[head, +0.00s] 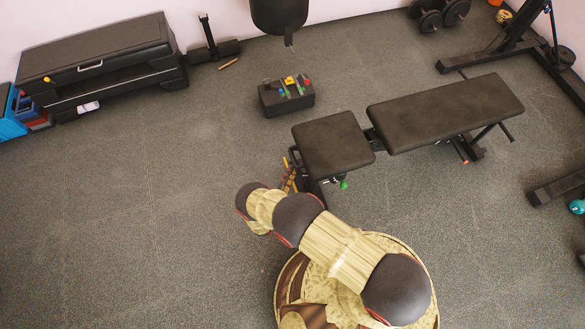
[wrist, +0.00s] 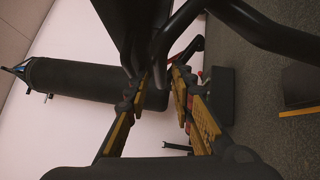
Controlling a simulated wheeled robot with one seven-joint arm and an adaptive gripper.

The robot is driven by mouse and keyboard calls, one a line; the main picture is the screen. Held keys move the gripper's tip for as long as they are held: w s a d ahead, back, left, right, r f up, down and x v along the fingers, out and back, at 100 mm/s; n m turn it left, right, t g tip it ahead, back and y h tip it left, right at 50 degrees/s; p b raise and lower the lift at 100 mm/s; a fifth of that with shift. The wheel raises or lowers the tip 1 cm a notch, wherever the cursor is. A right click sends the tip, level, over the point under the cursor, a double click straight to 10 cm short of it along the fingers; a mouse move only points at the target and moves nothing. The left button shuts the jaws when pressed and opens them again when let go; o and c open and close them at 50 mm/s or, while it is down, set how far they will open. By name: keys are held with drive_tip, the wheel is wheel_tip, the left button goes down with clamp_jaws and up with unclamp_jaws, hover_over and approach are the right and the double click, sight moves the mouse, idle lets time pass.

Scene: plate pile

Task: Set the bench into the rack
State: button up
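The bench (head: 443,112) is black and padded, with a separate seat pad (head: 333,145). It stands on the floor right of centre in the head view. A black rack (head: 507,52) stands on the floor to its right. My gripper (head: 290,178) is at the left end of the seat, beside the bench's frame. A black frame tube (wrist: 178,35) comes down to the fingertips. Whether it touches them, I cannot tell.
A black box with coloured items (head: 287,97) lies behind the seat. A punching bag (head: 280,14) hangs at the back; it also shows in the wrist view (wrist: 90,84). Dumbbells (head: 440,14) lie at the back. The left floor is clear.

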drive_tip(key=shift+x, duration=1.25)
drive_tip(key=shift+c, duration=1)
drive_tip(key=c, duration=0.4)
drive_tip(key=shift+f, duration=0.1)
clamp_jaws()
